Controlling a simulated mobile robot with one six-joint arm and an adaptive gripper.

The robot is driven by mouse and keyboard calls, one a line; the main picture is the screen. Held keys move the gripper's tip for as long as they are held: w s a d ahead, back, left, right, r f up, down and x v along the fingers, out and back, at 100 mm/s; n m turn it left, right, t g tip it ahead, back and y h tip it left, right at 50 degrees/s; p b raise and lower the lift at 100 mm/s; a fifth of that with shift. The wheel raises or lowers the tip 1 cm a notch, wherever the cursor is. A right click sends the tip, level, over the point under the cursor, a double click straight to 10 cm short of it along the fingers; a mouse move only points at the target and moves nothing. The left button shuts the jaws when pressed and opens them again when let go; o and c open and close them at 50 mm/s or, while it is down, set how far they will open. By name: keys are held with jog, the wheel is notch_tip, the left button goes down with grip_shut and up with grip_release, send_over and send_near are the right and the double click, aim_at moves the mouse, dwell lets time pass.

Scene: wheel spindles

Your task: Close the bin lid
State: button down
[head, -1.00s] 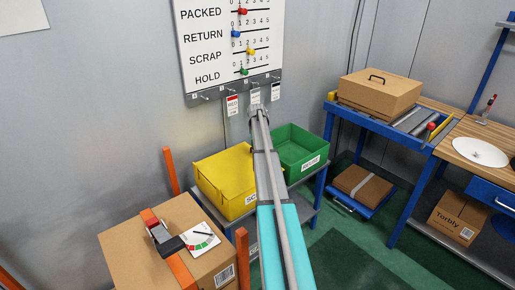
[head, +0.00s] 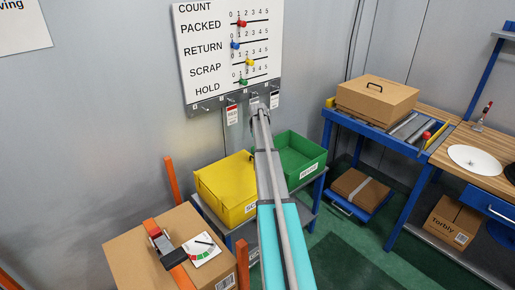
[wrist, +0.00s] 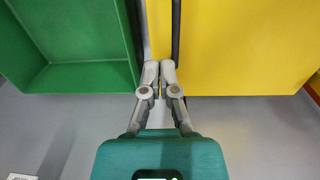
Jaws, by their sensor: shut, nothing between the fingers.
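The yellow bin (head: 230,190) stands on a low shelf unit below the wall board. In the wrist view a broad, flat yellow surface (wrist: 235,45) shows, with no interior visible. I cannot tell whether it is a lid lying fully down. The green bin (head: 303,158) beside it is open and looks empty; its inside also shows in the wrist view (wrist: 75,40). My gripper (wrist: 160,68) is shut and empty, its tips over the gap between the bins, near the yellow edge. In the head view my arm covers part of both bins.
The wall board (head: 232,50) with hooks and tags is behind my arm's far end. A cardboard box (head: 150,250) stands at front left by orange posts. A blue-framed bench (head: 385,135) with a lidded box is at right. Green floor lies open between.

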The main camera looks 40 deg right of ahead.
notch_tip(320, 180, up, 8)
jog(key=d+p, duration=0.1)
jog(key=p, duration=0.6)
jog(key=shift+d+r+p, duration=0.25)
jog(key=shift+d+p, duration=0.1)
jog(key=shift+p, duration=0.05)
dwell(0.4)
jog(key=s+a, duration=0.3)
jog(key=a, duration=1.2)
jog(key=s+a, duration=0.4)
jog(key=a, duration=1.2)
jog(key=s+a, duration=0.9)
jog(key=a, duration=0.2)
jog(key=s+a, duration=0.8)
jog(key=a, duration=0.4)
jog(key=shift+s+a, duration=0.15)
jog(key=shift+s, duration=0.2)
jog(key=shift+s, duration=0.1)
